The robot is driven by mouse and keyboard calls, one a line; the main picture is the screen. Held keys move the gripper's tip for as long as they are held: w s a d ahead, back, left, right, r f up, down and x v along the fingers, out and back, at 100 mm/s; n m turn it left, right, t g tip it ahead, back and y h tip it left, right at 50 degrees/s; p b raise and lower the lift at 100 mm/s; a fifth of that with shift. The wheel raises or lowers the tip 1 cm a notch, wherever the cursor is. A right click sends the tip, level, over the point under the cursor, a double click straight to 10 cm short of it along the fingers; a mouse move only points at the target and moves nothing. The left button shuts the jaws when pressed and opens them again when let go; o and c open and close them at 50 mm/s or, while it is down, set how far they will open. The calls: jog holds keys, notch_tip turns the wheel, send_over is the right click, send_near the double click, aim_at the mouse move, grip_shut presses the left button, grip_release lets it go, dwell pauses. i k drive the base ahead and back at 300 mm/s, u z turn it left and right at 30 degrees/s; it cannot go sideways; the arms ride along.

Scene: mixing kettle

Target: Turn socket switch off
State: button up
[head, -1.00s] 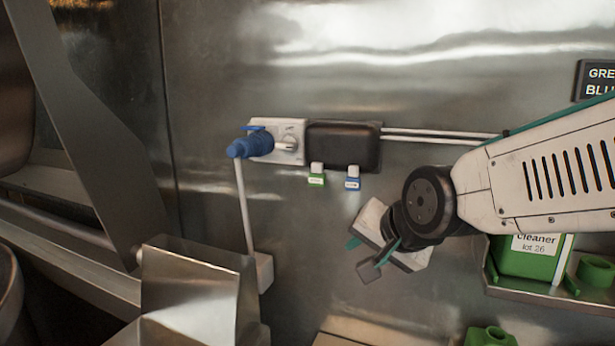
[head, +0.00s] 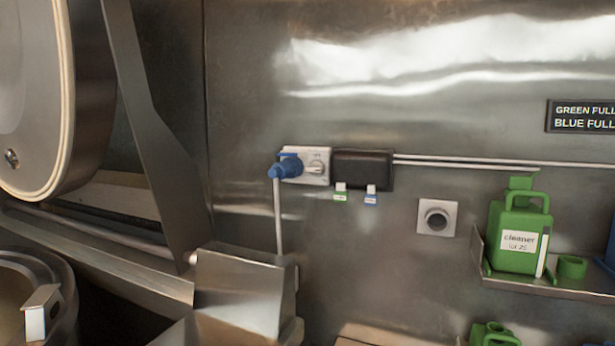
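The wall socket (head: 304,178) is a pale grey plate on the steel wall, left of centre in the head view. A blue plug (head: 287,167) sits in its left part, with a white cable running down from it. The socket switch (head: 316,168) is a small light rotary knob on the right part of the plate. The knob is too small here to tell its setting. My gripper and arm are out of view, and nothing touches the socket or knob.
A black box (head: 363,170) adjoins the socket, with green (head: 340,196) and blue (head: 371,198) tags below. A square wall fitting (head: 437,218) and a shelf with a green cleaner canister (head: 519,240) are to the right. A steel bracket (head: 165,145) and kettle (head: 88,90) stand left.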

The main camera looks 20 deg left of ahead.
aim_at(316, 168)
jog(key=i, duration=0.45)
jog(key=u, duration=1.75)
